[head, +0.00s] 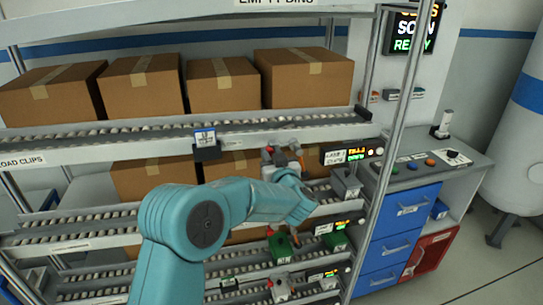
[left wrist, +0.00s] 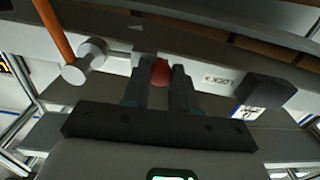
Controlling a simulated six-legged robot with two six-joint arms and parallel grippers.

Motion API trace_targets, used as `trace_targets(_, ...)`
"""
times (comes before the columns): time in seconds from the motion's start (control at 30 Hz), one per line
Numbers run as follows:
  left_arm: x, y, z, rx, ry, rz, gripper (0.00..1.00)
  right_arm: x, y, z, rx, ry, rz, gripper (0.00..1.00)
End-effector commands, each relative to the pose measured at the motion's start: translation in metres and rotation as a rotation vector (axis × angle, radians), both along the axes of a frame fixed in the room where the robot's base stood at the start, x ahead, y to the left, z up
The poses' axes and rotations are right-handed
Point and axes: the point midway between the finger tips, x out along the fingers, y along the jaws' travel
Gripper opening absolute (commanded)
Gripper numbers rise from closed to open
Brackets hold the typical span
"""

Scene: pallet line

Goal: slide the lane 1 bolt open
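My left gripper (head: 283,158) is at the shelf rail between the upper and middle roller lanes, in front of the boxes. In the left wrist view its two dark fingers (left wrist: 161,85) stand on either side of a red knob (left wrist: 160,72), which fills the gap between them; I see no clear space beside it. The knob is by the grey rail, beside an upside-down label (left wrist: 221,79) that seems to read LOCK. The bolt's body is mostly hidden behind the fingers. My right gripper is in neither view.
A grey cylinder on an orange rod (left wrist: 85,62) is close to the fingers. A dark block (left wrist: 270,92) is on the other side. Brown boxes (head: 223,84) stand on the upper lane. A lit display (head: 351,153) is right of my gripper. A blue-drawer cabinet (head: 404,215) stands at right.

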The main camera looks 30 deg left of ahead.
Motion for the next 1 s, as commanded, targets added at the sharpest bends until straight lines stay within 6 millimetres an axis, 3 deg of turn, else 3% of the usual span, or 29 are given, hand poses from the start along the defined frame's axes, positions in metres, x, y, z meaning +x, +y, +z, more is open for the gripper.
trace_targets(0.17,-0.005,0.005,-0.001,-0.001,-0.001,0.002,0.0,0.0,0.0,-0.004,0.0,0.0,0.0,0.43)
trace_targets(0.43,-0.036,0.031,-0.001,0.001,-0.001,0.002,0.0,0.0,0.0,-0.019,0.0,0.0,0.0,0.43)
trace_targets(0.73,-0.039,0.034,0.0,-0.001,0.001,0.005,0.0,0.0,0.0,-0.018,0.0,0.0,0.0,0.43)
trace_targets(0.77,-0.039,0.034,0.0,-0.001,0.001,0.005,0.3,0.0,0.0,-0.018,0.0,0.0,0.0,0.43)
trace_targets(0.83,-0.039,0.034,0.0,-0.001,0.001,0.006,0.52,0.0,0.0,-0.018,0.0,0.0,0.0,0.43)
trace_targets(1.0,-0.038,0.033,0.0,-0.001,0.001,0.003,0.52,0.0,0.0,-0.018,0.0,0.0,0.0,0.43)
